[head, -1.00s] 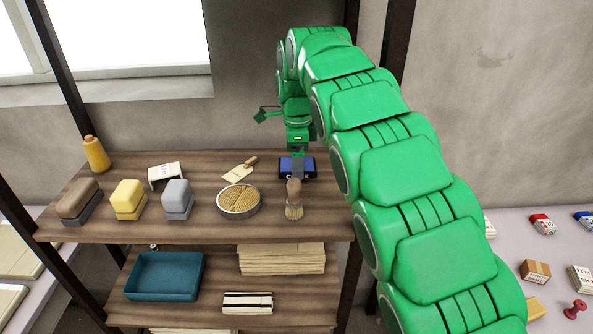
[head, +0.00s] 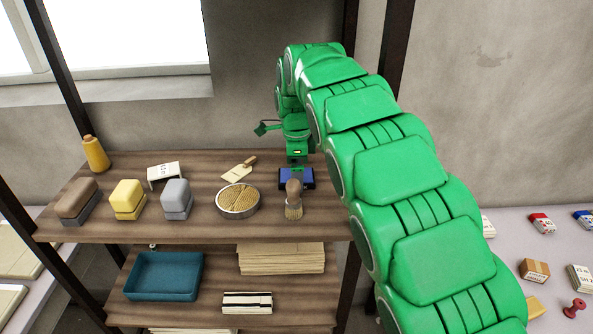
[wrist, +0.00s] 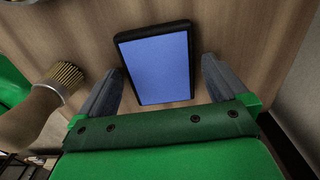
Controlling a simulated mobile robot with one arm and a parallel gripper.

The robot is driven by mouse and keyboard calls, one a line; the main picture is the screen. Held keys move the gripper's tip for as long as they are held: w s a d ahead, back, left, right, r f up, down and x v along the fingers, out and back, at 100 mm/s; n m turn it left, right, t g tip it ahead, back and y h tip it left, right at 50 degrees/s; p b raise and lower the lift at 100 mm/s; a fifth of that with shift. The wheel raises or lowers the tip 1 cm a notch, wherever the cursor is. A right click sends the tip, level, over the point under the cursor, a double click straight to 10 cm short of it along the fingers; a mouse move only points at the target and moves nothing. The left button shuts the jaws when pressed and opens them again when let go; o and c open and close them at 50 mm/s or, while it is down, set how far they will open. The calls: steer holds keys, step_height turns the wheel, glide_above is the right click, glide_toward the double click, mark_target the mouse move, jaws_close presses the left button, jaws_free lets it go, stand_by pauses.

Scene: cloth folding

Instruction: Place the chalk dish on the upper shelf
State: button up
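The chalk dish, a shallow black rectangular dish with a blue inside, lies flat on the upper shelf (head: 215,232) near its right end. I take this dish (head: 305,179) to be the chalk dish. My gripper (head: 297,160) is just above it, and its fingers are hard to make out in the head view. In the wrist view my gripper (wrist: 161,72) is open, with one grey finger on each side of the dish (wrist: 160,82). The fingers stand apart from the dish, and nothing is held between them.
A round tin (head: 238,200), a scraper (head: 238,171), grey (head: 177,198), yellow (head: 128,199) and brown blocks (head: 78,200) and a yellow bottle (head: 96,154) share the shelf. A teal tray (head: 164,276) sits below.

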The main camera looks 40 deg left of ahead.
steer(key=shift+r, duration=3.9)
